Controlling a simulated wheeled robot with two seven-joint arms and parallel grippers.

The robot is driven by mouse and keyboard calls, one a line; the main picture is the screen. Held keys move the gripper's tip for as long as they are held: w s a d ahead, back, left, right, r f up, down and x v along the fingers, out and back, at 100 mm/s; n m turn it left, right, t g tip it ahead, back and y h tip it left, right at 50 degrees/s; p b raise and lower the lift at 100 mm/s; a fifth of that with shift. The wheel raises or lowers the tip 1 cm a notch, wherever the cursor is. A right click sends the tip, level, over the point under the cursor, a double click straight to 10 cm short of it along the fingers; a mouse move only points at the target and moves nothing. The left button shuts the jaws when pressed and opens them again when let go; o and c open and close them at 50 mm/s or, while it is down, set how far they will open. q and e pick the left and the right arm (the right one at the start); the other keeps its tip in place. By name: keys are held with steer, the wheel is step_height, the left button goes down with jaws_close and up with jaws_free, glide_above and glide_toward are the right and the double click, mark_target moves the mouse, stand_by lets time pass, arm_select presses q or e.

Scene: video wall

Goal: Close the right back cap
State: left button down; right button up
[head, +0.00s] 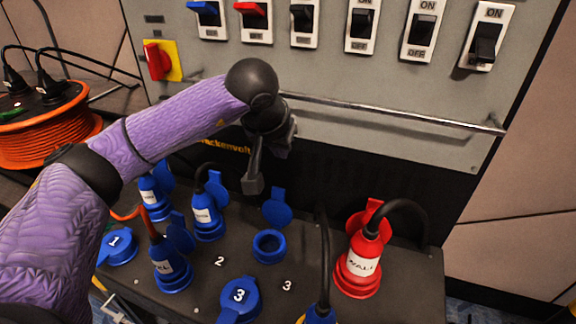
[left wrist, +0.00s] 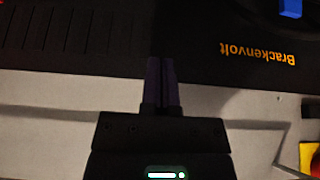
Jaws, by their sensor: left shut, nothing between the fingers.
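The right back cap (head: 277,210) is a blue flap standing open behind its round blue socket (head: 269,246), whose opening shows. My left gripper (head: 254,186) is shut and empty, pointing down just behind and left of this cap, above the panel. It seems apart from the cap. In the left wrist view its shut fingers (left wrist: 161,75) point at the dark cabinet front with yellow Brackenvolt lettering (left wrist: 257,52); the cap cannot be made out there. My right gripper is not in view.
Blue plugs (head: 207,215) with cables stand left of the socket, and a red WALL plug (head: 362,262) stands to its right. Closed blue caps marked 1 (head: 117,246) and 3 (head: 239,296) lie nearer. A metal rail (head: 390,113) crosses the cabinet behind. An orange cable reel (head: 45,135) sits at left.

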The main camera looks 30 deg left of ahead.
mark_target(278, 207)
arm_select(q)
steer(key=b+x, duration=0.1)
steer(key=x, duration=0.2)
steer(key=b+x, duration=0.2)
steer(key=x, duration=0.1)
steer(key=b+x, duration=0.2)
steer(key=x, duration=0.1)
steer(key=shift+s+d+f, duration=0.1)
steer(key=shift+f, duration=0.35)
steer(key=shift+s+f+b, duration=0.15)
steer(key=shift+f+b, duration=0.05)
steer(key=shift+b, duration=0.3)
steer(key=s, duration=0.1)
steer(key=s+r, duration=0.1)
steer(key=s, duration=0.1)
steer(key=shift+s+d+r, duration=0.1)
steer(key=shift+d+r, duration=0.1)
steer(key=shift+d, duration=0.2)
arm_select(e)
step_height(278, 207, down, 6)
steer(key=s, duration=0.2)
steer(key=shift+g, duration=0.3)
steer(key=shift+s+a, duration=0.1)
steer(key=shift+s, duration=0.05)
